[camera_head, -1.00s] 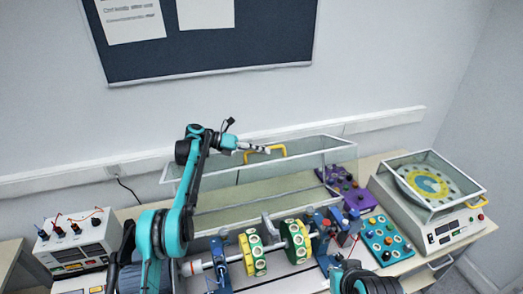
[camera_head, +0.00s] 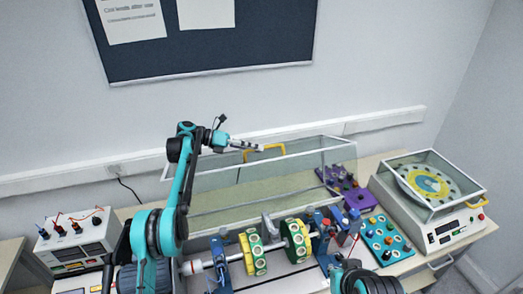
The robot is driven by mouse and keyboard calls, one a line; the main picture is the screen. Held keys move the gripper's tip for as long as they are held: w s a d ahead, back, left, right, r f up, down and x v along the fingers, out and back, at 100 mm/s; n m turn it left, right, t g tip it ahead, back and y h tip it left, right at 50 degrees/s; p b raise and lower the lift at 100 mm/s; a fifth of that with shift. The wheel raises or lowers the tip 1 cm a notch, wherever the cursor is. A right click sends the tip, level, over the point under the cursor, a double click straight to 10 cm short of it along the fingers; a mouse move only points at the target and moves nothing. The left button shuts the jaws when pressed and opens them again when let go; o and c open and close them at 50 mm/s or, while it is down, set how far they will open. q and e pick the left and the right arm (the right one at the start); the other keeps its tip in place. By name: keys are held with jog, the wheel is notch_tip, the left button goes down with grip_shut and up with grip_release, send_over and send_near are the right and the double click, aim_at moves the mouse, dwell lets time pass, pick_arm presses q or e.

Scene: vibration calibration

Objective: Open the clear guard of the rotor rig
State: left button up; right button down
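The clear guard (camera_head: 222,186) of the rotor rig stands swung up behind the rotor, its clear panel facing forward. Its yellow handle (camera_head: 265,149) is at the top edge. The rotor with yellow-and-green discs (camera_head: 297,241) is uncovered on its shaft below. My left gripper (camera_head: 257,146) is up at the left end of the handle. I cannot tell whether it touches the handle or whether its fingers are apart. Part of my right arm shows at the bottom edge, but its gripper is not visible.
A power supply with red and black leads (camera_head: 76,248) stands at the left. At the right are a teal knob panel (camera_head: 385,240), a purple box (camera_head: 358,201) and a balance-like device under a clear cover (camera_head: 432,214). The wall is close behind the guard.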

pick_arm(q)
jog(key=v, duration=0.9)
jog(key=shift+d, duration=0.1)
